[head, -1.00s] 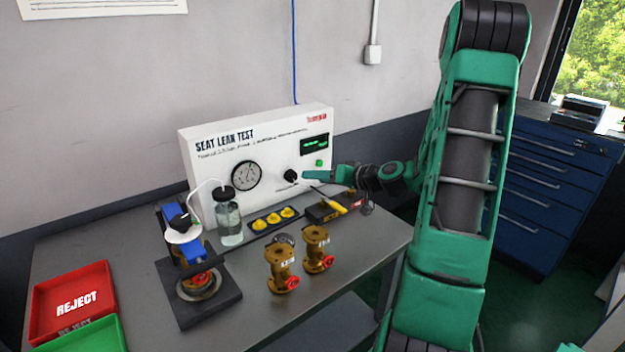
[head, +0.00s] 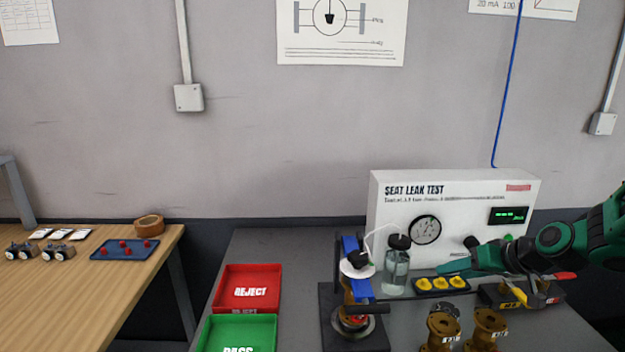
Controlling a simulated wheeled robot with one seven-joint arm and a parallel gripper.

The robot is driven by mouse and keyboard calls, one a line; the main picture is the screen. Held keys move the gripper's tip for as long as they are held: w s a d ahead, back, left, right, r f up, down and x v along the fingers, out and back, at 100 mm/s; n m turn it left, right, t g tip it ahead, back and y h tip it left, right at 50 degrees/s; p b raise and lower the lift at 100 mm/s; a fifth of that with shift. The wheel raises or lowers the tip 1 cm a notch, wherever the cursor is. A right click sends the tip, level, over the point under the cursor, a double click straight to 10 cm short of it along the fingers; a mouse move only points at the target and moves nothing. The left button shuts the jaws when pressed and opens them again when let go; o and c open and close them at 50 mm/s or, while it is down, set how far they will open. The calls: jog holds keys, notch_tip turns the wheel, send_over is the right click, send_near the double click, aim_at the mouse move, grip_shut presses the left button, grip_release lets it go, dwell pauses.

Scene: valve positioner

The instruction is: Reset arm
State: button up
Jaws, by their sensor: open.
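My green arm reaches in from the right edge in the head view. My gripper (head: 456,266) is at the front of the seat leak test panel (head: 390,202), above the yellow-capped strip. Its jaws are open, and I see nothing held between them. The white panel has a round gauge, a dark knob and a lit green display. Two brass valves stand on the grey bench below my gripper, one on the left (head: 443,331) and one on the right (head: 486,328).
A test fixture (head: 354,320) with blue posts and a clear bottle (head: 396,272) stand left of my gripper. A red REJECT tray (head: 248,274) and a green PASS tray (head: 225,335) lie farther left. A wooden table (head: 85,290) with small parts is at the far left.

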jog(key=s+a+r+g+h, duration=0.1)
jog(key=s+a, duration=0.1)
jog(key=s, duration=0.2)
jog(key=s+a+r+g+h, duration=0.1)
jog(key=s+a+r, duration=0.1)
jog(key=s, duration=0.3)
jog(key=s+a+r+g+h, duration=0.1)
jog(key=s+a, duration=0.1)
jog(key=s, duration=0.2)
jog(key=shift+s+a+r+h, duration=0.15)
jog(key=shift+a+r+h, duration=0.15)
jog(key=shift+a+r, duration=0.05)
jog(key=shift+s+r+g+h, duration=0.15)
jog(key=shift+s+r, duration=0.1)
jog(key=shift+s, duration=0.3)
jog(key=shift+s+r+g+h, duration=0.15)
jog(key=shift+s+r, duration=0.1)
jog(key=shift+s, duration=0.25)
jog(key=s+d+f+m+g, duration=0.1)
jog(key=s+d+m+g, duration=0.1)
jog(key=s+d, duration=0.3)
jog(key=s+d+f+m+g, duration=0.1)
jog(key=s+d+m, duration=0.3)
jog(key=s, duration=0.8)
jog(key=shift+d+m+g, duration=0.3)
jog(key=shift+d+g, duration=0.6)
jog(key=shift+d, duration=0.3)
jog(key=shift+w+f, duration=0.2)
jog(key=shift+w, duration=0.45)
